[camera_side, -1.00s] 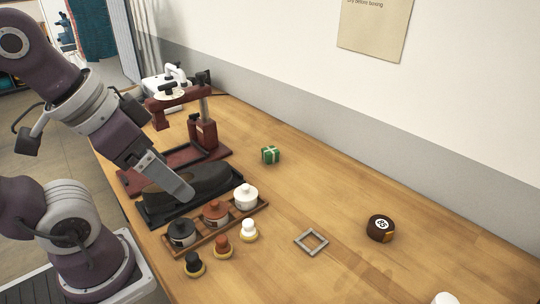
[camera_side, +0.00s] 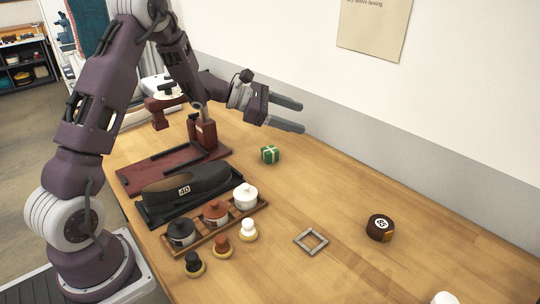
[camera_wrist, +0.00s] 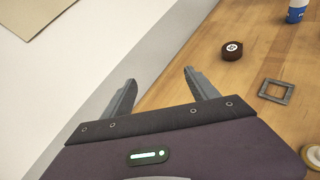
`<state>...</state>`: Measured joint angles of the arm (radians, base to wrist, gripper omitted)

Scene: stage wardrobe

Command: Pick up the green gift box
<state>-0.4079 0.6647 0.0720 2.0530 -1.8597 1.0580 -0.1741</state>
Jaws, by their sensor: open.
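The green gift box (camera_side: 270,154) is a small cube with pale ribbon. It sits on the wooden table right of the dark red stand in the side view. My gripper (camera_side: 303,115) is open and empty, raised above the table and pointing right toward the wall. In the side picture it appears above and a little right of the box, apart from it. In the wrist view my gripper (camera_wrist: 160,88) shows two spread fingers with nothing between them. The box does not show in the wrist view.
A grey square frame (camera_side: 311,241) and brown round tape (camera_side: 380,228) lie right. Table around the box is clear.

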